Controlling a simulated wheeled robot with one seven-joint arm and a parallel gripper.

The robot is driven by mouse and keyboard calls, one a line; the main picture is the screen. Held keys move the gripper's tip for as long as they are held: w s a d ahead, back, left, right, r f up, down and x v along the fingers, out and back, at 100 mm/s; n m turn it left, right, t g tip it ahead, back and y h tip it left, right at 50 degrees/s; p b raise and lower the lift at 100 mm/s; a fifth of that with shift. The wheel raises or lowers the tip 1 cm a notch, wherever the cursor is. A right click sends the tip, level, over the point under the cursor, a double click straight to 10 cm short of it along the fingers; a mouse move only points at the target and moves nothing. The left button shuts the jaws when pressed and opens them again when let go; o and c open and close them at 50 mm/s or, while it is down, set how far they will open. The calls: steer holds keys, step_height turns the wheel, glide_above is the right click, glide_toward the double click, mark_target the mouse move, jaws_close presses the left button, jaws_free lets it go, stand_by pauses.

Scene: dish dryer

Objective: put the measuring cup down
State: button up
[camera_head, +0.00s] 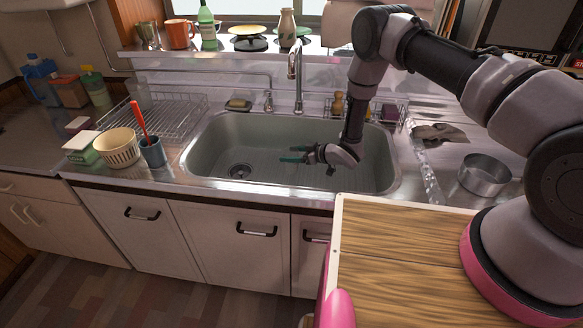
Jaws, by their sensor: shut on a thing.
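My gripper (283,154) is over the sink basin (215,150), pointing left, with its two green fingers a little apart. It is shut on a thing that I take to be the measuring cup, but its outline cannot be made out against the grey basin. I cannot tell how high the fingers are above the basin floor. The drain (240,171) lies to the left of the fingertips.
The faucet (297,75) stands behind my gripper. A wire dish rack (170,115), a cream bowl (118,148) and a blue cup (153,152) are left of the sink. A metal pan (485,174) and a cloth (440,133) lie on the right counter.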

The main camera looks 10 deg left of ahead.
steer(key=shift+f, duration=2.4)
steer(key=shift+f, duration=0.1)
